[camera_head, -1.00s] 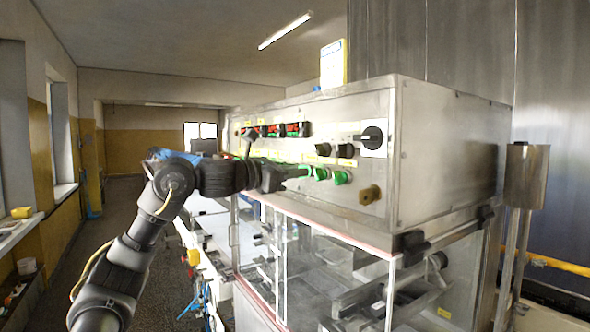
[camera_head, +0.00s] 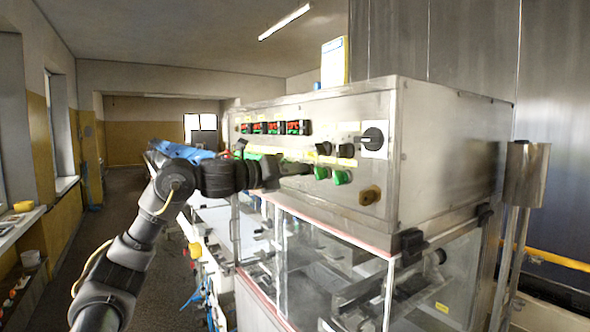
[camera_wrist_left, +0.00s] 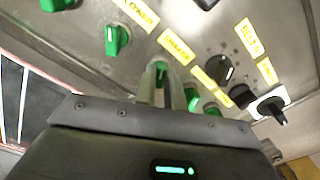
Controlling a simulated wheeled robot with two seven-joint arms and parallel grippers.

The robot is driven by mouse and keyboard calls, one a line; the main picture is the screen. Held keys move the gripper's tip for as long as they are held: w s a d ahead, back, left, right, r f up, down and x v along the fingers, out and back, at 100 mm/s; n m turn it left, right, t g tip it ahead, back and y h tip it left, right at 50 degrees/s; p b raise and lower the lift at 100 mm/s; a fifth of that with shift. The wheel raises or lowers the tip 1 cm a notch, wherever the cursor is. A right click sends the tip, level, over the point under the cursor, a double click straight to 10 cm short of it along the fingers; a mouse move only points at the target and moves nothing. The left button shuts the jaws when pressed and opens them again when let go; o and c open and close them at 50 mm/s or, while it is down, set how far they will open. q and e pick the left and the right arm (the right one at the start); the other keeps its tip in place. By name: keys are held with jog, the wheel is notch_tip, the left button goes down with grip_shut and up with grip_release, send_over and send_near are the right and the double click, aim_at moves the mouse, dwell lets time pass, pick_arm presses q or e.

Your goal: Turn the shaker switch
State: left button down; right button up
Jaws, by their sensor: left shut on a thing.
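The machine's control panel (camera_head: 330,135) carries several green rotary switches. The shaker switch (camera_wrist_left: 161,70) is a green knob beside a yellow label (camera_wrist_left: 177,47) that appears to read SHAKER. In the wrist view my left gripper (camera_wrist_left: 165,78) has its two fingers close together at this knob, shut on it; the fingers hide most of it. In the head view the left gripper (camera_head: 303,168) reaches the panel from the left, and the knob it holds cannot be made out there. My right gripper is not in view.
Other green knobs (camera_wrist_left: 117,40) and black knobs (camera_head: 345,150) sit close around the gripper. A large black switch (camera_head: 373,138) is at the panel's right. Red displays (camera_head: 298,127) are above, and clear guard panels (camera_head: 305,260) below. The aisle at left is free.

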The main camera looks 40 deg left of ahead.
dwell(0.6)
pick_arm(q)
jog(key=c, duration=1.5)
grip_release()
jog(key=b+v, duration=0.4)
jog(key=v, duration=0.7)
jog(key=shift+w, duration=0.1)
jog(key=shift+a, duration=0.1)
